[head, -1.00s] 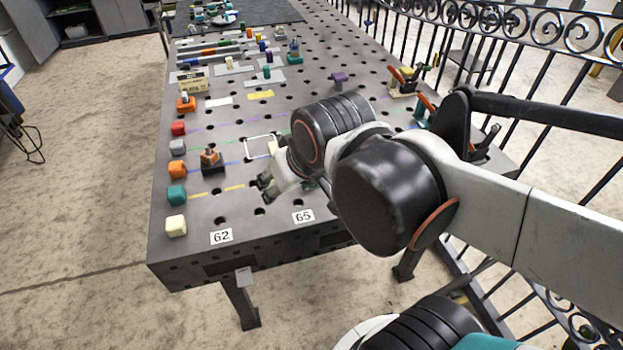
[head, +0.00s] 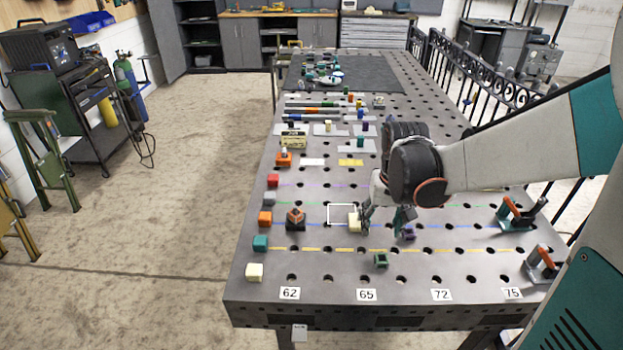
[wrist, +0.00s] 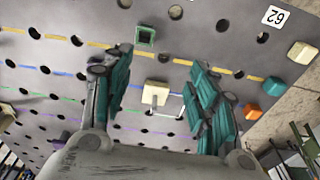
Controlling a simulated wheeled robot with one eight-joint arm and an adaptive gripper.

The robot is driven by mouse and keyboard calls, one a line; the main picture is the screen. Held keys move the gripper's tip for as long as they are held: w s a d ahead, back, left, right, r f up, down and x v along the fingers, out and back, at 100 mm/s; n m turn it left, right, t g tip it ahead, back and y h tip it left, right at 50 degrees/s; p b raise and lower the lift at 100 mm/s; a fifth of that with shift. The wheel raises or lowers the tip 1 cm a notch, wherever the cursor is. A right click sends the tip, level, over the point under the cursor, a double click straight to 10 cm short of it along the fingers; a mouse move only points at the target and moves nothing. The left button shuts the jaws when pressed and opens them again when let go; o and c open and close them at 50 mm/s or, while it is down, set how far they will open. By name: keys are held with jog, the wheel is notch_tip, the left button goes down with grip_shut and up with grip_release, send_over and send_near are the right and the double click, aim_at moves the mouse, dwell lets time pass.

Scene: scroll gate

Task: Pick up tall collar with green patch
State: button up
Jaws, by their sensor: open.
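My gripper (head: 385,216) is open and empty above the near half of the perforated table; its teal-padded fingers (wrist: 160,68) spread wide in the wrist view. A cream block (head: 354,223) stands by a white square outline, close to the left finger. In the wrist view the cream block (wrist: 155,95) shows between the fingers, apart from them, with a small orange-brown mark. A dark green square collar (head: 380,260) with an opening lies nearer the front edge; it also shows in the wrist view (wrist: 145,36). I cannot make out a green patch on any collar.
A purple piece (head: 407,233) is close to the right finger. An orange-and-black piece (head: 295,219) stands left, beside a column of coloured blocks (head: 265,219). Orange-handled clamps (head: 520,214) stand at right. Small parts on pads (head: 328,130) lie farther back. An iron railing (head: 480,85) runs along the right.

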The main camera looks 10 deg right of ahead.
jog(key=w+d+f+g, duration=0.1)
jog(key=w+d+f, duration=0.1)
jog(key=b, duration=0.2)
send_over(382, 255)
jog(key=a, duration=0.1)
jog(key=f, duration=0.8)
jog(key=shift+s+f, duration=0.2)
jog(key=shift+f, duration=0.2)
jog(key=shift+d+f+b, duration=0.2)
jog(key=shift+f+b, duration=0.35)
jog(key=shift+f, duration=0.8)
jog(key=shift+d+f+b, duration=0.2)
jog(key=shift+f+b, duration=0.35)
jog(key=shift+f, duration=0.8)
jog(key=shift+r, duration=0.1)
jog(key=c, duration=1.3)
